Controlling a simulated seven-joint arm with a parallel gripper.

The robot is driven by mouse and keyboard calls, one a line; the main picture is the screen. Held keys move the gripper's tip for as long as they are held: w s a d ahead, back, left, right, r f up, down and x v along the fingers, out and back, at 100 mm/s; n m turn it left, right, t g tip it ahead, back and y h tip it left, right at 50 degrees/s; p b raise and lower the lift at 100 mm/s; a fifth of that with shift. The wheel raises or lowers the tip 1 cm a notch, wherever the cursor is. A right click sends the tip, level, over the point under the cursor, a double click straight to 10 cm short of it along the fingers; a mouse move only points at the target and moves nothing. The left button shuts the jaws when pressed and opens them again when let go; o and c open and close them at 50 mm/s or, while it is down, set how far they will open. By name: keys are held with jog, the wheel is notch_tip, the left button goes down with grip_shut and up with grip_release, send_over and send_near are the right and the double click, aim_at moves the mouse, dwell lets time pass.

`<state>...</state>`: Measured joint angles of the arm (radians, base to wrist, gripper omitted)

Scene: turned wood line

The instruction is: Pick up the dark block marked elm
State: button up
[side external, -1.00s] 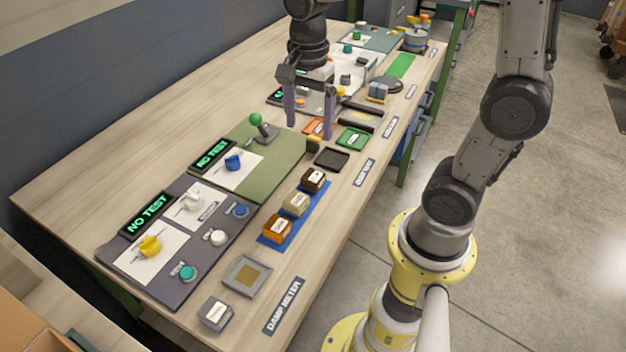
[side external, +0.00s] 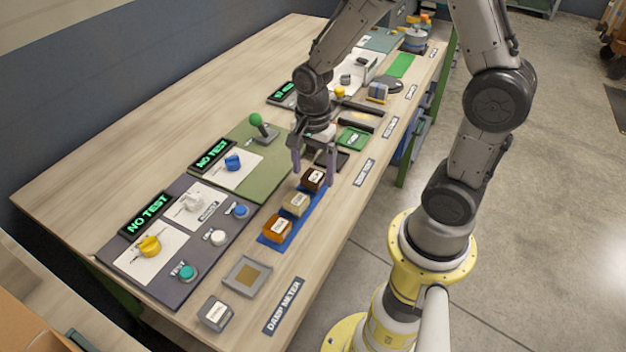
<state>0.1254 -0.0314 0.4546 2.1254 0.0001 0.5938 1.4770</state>
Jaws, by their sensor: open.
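The dark brown block (side external: 313,180) with a small white label sits at the far end of a blue strip (side external: 268,241). The label is too small to read for certain. A pale tan block (side external: 296,203) and an orange-brown block (side external: 276,229) stand on the same strip, nearer the camera. My gripper (side external: 313,178) is open and points down, with one finger to the left of the dark block and one to the right. I cannot tell whether the fingers touch it. Nothing is held.
A dark tray (side external: 342,161) lies just behind the dark block. A green panel with a green-knobbed lever (side external: 257,121) is to the left. A grey panel with dials and buttons (side external: 180,299), a square grey plate (side external: 247,276) and a grey block (side external: 215,313) are nearer the camera.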

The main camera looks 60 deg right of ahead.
jog(key=shift+f, duration=0.4)
jog(key=shift+c, duration=0.3)
grip_shut()
jog(key=shift+r, duration=0.1)
